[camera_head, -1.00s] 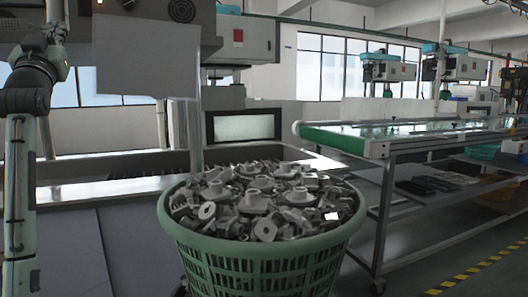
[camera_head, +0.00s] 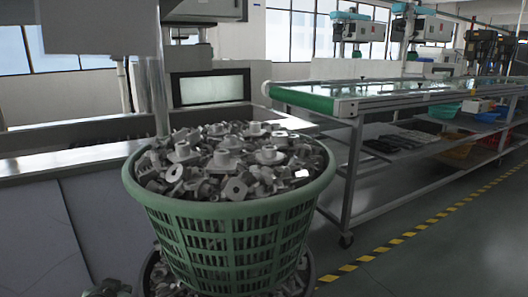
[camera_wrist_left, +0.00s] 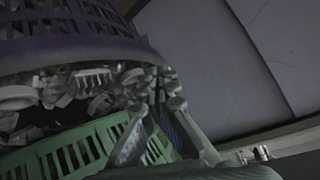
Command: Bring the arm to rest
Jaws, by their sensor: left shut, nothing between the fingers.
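My left gripper (camera_head: 108,288) shows at the bottom left edge of the head view, low and to the left of the baskets, partly cut off by the frame. In the left wrist view its fingers (camera_wrist_left: 158,88) are together and hold nothing. They point toward the baskets, close to the basket side; whether they touch it I cannot tell. A green basket (camera_head: 236,232) heaped with grey metal parts (camera_head: 240,165) stands on another basket, which also holds grey parts (camera_head: 165,278). My right gripper is not in view.
A grey tank (camera_head: 60,165) with a smooth side panel (camera_head: 35,240) stands left of the baskets. A conveyor table (camera_head: 350,108) with a green end is at the right. Open floor (camera_head: 430,265) with a yellow-black stripe (camera_head: 410,233) lies at the right front.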

